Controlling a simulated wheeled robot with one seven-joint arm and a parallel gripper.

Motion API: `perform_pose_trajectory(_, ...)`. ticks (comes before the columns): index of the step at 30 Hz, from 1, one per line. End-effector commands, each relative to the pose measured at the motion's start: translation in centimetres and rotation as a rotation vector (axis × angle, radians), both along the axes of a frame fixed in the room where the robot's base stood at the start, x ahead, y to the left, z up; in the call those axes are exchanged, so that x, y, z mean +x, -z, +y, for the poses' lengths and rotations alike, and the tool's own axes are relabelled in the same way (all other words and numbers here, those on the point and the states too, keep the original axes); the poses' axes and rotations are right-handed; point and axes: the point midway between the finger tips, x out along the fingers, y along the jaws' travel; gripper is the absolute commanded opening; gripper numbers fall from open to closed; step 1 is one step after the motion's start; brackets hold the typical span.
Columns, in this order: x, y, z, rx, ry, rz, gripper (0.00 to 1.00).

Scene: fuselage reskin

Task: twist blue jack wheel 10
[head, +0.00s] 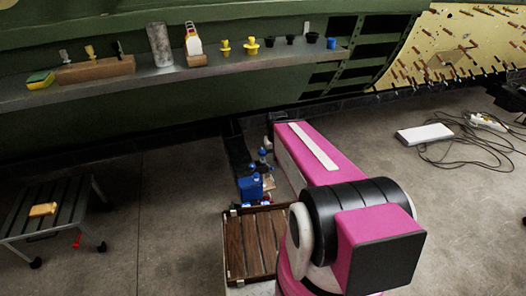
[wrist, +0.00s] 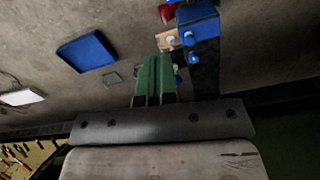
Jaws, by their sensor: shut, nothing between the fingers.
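A blue jack (head: 250,187) stands on the floor beyond the slatted wooden platform in the head view. Small blue round parts (head: 262,152) show just behind it; I cannot tell which is the wheel. In the wrist view a blue body (wrist: 197,13) sits on a dark post at top right, with a small blue knob (wrist: 193,58) on it. My gripper (wrist: 153,62) shows as two green fingers closed together and empty. They are left of the post and knob, apparently apart from them. In the head view my pink arm hides the gripper.
A low slatted table (head: 70,213) stands left. A white panel (head: 424,134) and cables lie right. A blue square (wrist: 87,52) lies on the floor. Open floor lies between table and platform.

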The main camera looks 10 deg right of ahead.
Motion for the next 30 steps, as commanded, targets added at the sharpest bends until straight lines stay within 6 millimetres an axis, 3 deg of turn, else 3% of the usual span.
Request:
perform_pose_trajectory(1, 0.0, 0.0, 0.0, 0.0, 0.0, 0.0, 0.0)
perform_pose_trajectory(5, 0.9, 0.3, 0.0, 0.0, 0.015, 0.0, 0.42)
perform_pose_trajectory(9, 5.2, 2.1, 0.0, 0.001, 0.108, 0.001, 0.86)
perform_pose_trajectory(21, 24.2, 10.5, -0.1, 0.002, 0.613, 0.005, 0.86)
perform_pose_trajectory(25, 28.8, 12.8, -0.1, 0.002, 0.751, 0.005, 0.86)
perform_pose_trajectory(30, 31.9, 14.4, -0.1, 0.002, 0.858, 0.006, 0.86)
